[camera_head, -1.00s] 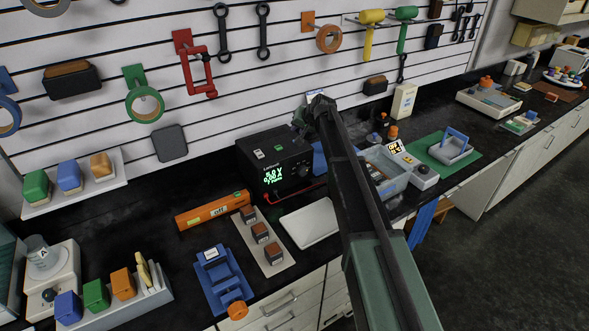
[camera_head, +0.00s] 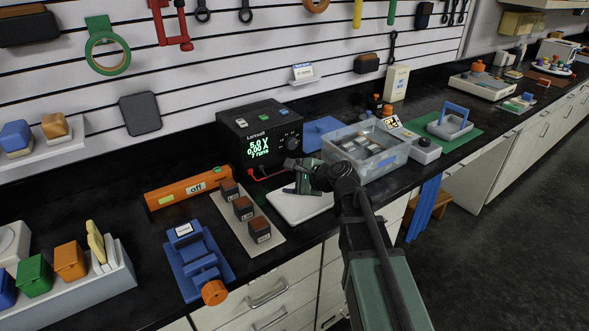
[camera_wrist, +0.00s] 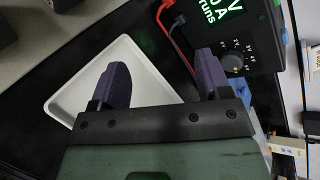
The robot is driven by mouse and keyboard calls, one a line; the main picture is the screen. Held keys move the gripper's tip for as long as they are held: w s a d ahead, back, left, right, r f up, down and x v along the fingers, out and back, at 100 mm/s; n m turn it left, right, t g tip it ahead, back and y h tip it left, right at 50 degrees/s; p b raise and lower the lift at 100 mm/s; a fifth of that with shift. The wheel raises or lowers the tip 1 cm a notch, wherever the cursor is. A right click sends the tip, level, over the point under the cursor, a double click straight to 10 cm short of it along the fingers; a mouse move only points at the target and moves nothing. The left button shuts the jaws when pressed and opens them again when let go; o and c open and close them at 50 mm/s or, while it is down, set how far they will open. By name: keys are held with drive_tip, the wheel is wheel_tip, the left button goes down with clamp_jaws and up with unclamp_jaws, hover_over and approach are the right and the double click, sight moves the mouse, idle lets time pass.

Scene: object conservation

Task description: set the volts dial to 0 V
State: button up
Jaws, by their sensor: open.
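The black power supply (camera_head: 250,135) stands at the back of the bench against the wall. Its green display reads about 5.0 V and 0.00 A, with a third line below. The volts dial (camera_wrist: 234,64) is a dark round knob with scale marks around it, on the supply's front panel in the wrist view. It also shows small in the head view (camera_head: 291,143). My gripper (camera_wrist: 160,85) is open and empty, above the white tray and in front of the panel. Its right finger shows close to the dial in the wrist view; I cannot tell if they touch.
A white tray (camera_head: 290,212) lies below my gripper. Red and black leads (camera_wrist: 176,35) plug into the supply near the dial. A clear bin (camera_head: 392,165) stands to the right. Dark blocks on a strip (camera_head: 262,236) and an orange bar marked off (camera_head: 163,195) lie left.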

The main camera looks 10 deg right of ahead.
sight(293, 144)
drive_tip(key=w+d+f+m+t+b, duration=0.1)
drive_tip(key=m, duration=0.1)
drive_tip(key=w+d+f+m+t+b, duration=0.1)
drive_tip(key=w, duration=0.1)
drive_tip(key=w+d+f+m+t+b, duration=0.1)
drive_tip(key=w+m, duration=0.1)
drive_tip(key=shift+d+m, duration=0.25)
drive_tip(key=shift+m, duration=0.05)
drive_tip(key=w+d+m+t+b, duration=0.1)
drive_tip(key=m, duration=0.1)
drive_tip(key=w+d+m+t+h, duration=0.1)
drive_tip(key=d+m, duration=0.1)
drive_tip(key=w+d+r+m+t+b, duration=0.1)
drive_tip(key=d+m, duration=0.1)
drive_tip(key=m, duration=0.1)
drive_tip(key=shift+w+h+b, duration=0.25)
drive_tip(key=shift+h+b, duration=0.05)
drive_tip(key=shift+w+d+r+m+t, duration=0.1)
drive_tip(key=shift+d+r+m+t, duration=0.15)
drive_tip(key=shift+m, duration=0.25)
drive_tip(key=shift+a+r+p, duration=0.1)
drive_tip(key=shift+r+p, duration=0.05)
drive_tip(key=shift+p, duration=0.15)
drive_tip(key=shift+w+a, duration=0.1)
drive_tip(key=shift+w, duration=0.15)
drive_tip(key=x, duration=1)
drive_tip(key=shift+w, duration=0.1)
drive_tip(key=c, duration=0.9)
drive_tip(key=shift+c, duration=0.2)
